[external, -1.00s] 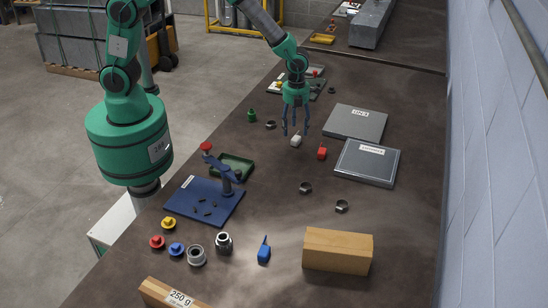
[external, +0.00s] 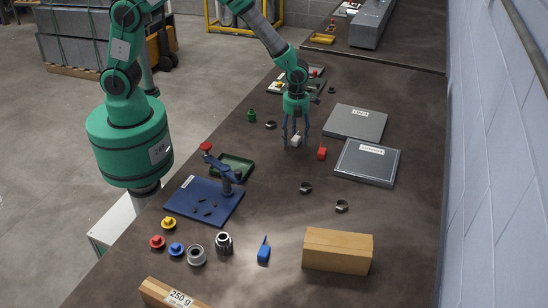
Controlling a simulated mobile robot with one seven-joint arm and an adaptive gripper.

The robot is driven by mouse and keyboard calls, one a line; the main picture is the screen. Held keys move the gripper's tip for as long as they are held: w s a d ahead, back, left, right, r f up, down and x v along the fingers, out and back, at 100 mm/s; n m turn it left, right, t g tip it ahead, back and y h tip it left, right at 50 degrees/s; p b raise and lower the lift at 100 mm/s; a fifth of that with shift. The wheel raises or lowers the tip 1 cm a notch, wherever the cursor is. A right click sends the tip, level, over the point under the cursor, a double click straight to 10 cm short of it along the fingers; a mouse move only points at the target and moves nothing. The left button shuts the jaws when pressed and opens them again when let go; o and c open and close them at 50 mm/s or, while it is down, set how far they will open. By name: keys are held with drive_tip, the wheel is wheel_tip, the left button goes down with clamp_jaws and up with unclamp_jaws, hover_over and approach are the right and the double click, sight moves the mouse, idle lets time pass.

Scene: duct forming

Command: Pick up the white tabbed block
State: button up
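The white tabbed block (external: 296,140) lies on the dark table, left of the red tabbed block (external: 322,153). My gripper (external: 295,144) points down over the white block, with its blue-grey fingers apart on either side of it. The fingertips look level with the block, near the table. A gap seems to show between the fingers and the block, though contact is hard to judge at this size. The upper part of the white block is partly hidden by the gripper.
Two grey flat plates (external: 367,162) lie to the right. A blue stand (external: 205,202) and green tray (external: 232,166) are at the left front. Dark rings (external: 305,188) lie on the middle table.

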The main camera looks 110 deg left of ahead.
sight(294, 137)
drive_tip(key=c, duration=1.2)
drive_tip(key=shift+o, duration=0.2)
drive_tip(key=shift+r, duration=0.1)
drive_tip(key=shift+r+p, duration=0.3)
drive_tip(key=shift+r, duration=0.55)
wheel_tip(294, 137, up, 2)
drive_tip(key=shift+s+p, duration=0.15)
drive_tip(key=shift+p, duration=0.15)
drive_tip(key=s+d, duration=0.1)
drive_tip(key=s, duration=0.4)
drive_tip(key=s+d+p, duration=0.1)
drive_tip(key=s+d, duration=0.1)
drive_tip(key=s, duration=0.3)
drive_tip(key=s+d+r, duration=0.1)
drive_tip(key=s+d, duration=0.1)
drive_tip(key=s, duration=0.3)
drive_tip(key=shift+p, duration=0.4)
